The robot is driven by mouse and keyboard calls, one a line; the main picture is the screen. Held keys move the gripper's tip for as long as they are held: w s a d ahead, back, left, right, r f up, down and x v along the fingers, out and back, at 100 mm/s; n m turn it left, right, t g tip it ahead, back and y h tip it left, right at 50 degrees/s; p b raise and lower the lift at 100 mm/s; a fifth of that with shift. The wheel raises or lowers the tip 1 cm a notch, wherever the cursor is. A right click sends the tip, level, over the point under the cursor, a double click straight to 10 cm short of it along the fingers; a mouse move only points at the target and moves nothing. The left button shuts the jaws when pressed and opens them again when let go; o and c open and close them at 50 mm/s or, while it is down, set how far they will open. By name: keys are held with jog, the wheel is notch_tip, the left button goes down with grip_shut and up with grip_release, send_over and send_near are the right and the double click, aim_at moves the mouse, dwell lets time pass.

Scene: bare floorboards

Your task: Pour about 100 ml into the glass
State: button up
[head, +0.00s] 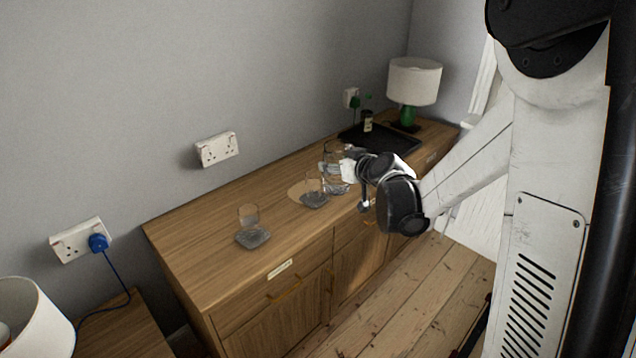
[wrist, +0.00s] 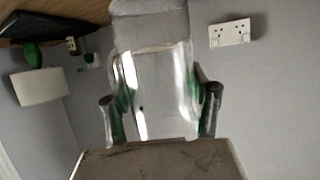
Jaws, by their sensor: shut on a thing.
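My gripper (head: 346,170) is shut on a clear glass carafe (head: 333,160) above the right half of the wooden sideboard. The carafe looks near upright. In the wrist view, which is upside down, the carafe (wrist: 152,80) stands between the two fingers (wrist: 160,112). I cannot tell its liquid level or whether its base touches the top. One clear glass (head: 313,182) stands on a grey coaster (head: 316,202) just left of the carafe. Another clear glass (head: 248,217) stands on a grey coaster (head: 253,239) further left. I cannot make out liquid in either glass.
A round pale mat (head: 297,190) lies by the nearer glass. A black tray (head: 392,143) with a small dark jar (head: 367,121) lies behind my gripper. A white-shaded lamp (head: 414,82) stands at the far end. The sideboard's left end (head: 190,240) is clear.

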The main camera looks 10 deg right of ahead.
jog(key=w+d+f+b, duration=0.3)
jog(key=w+f+b, duration=0.2)
jog(key=w+b, duration=0.1)
jog(key=w+d+f+m+h+b, duration=0.1)
jog(key=w+d+f+b, duration=0.2)
jog(key=w+b, duration=0.3)
jog(key=w+d+f+m+h+b, duration=0.1)
jog(key=w+d+f+b, duration=0.3)
jog(key=w, duration=0.7)
jog(key=shift+w+f+b, duration=0.25)
jog(key=shift+f+b, duration=0.85)
jog(key=shift+f, duration=0.25)
jog(key=shift+s+a+t, duration=0.1)
jog(key=shift+a+t, duration=0.05)
jog(key=shift+t, duration=0.15)
jog(key=s+a+r+n+t+h+b, duration=0.2)
jog(key=a+r+n+t, duration=0.2)
jog(key=n, duration=0.4)
jog(key=shift+r+n+t+h+b, duration=0.4)
jog(key=shift+r+t, duration=0.05)
jog(key=shift+t, duration=0.35)
jog(key=shift+r, duration=0.1)
jog(key=shift+s+a+r+n+t+y, duration=0.15)
jog(key=shift+r+n+t, duration=0.2)
jog(key=shift+n, duration=0.3)
jog(key=shift+a+r+n+t+y, duration=0.15)
jog(key=shift+r+n+t, duration=0.15)
jog(key=shift+n, duration=0.35)
